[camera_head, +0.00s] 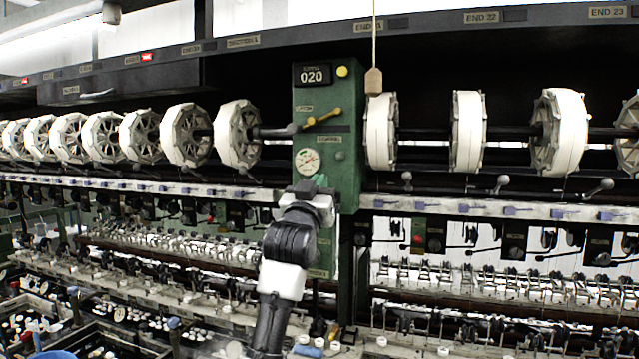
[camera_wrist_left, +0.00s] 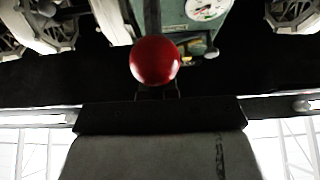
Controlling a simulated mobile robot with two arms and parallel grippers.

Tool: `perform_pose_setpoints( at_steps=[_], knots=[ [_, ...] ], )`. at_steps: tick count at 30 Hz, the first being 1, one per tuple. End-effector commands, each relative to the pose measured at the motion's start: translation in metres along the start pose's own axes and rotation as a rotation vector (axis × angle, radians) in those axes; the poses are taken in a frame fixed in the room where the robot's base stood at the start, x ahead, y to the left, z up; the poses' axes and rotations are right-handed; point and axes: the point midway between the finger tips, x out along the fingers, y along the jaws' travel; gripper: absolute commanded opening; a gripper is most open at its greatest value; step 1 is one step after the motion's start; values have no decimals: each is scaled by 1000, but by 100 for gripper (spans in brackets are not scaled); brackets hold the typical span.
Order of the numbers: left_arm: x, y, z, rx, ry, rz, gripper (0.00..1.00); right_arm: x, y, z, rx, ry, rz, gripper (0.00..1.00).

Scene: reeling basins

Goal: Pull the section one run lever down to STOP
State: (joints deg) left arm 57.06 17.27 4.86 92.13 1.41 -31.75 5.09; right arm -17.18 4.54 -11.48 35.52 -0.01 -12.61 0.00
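A green column (camera_head: 343,95) carries a counter plate reading 020, a yellow-handled lever (camera_head: 322,117) and a round white gauge (camera_head: 307,161). In the left wrist view a red ball knob (camera_wrist_left: 155,61) on a dark rod stands just beyond my gripper's dark body, with the green column and gauge behind it. I take it to be the run lever's knob; it is hidden in the head view. My left gripper (camera_head: 308,190) is in front of the column, below the gauge. Its fingers are not clear, and I cannot tell whether they touch the knob. My right gripper is out of view.
White reels (camera_head: 381,132) line both sides of the column. A pale rail (camera_head: 480,207) with small levers runs below them. A wooden tag (camera_head: 373,80) hangs on a cord right of the column. Basins and small parts lie along the bottom.

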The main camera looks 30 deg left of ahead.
Motion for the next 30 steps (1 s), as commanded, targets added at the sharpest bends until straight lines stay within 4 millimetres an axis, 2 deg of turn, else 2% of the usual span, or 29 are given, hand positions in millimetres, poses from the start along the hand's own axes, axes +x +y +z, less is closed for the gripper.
perform_pose_setpoints(
  at_steps=[1, 3, 17, 30],
  knots=[
    [-4, 0, 10, 0, -11, 0, 0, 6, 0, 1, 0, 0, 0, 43],
    [-7, 0, 12, 0, -11, 0, 0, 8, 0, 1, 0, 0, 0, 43],
    [-10, 0, 12, 0, -6, 0, 0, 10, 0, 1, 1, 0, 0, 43],
    [-24, 0, 34, 0, -2, 0, 0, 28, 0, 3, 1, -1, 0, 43]
  ],
)
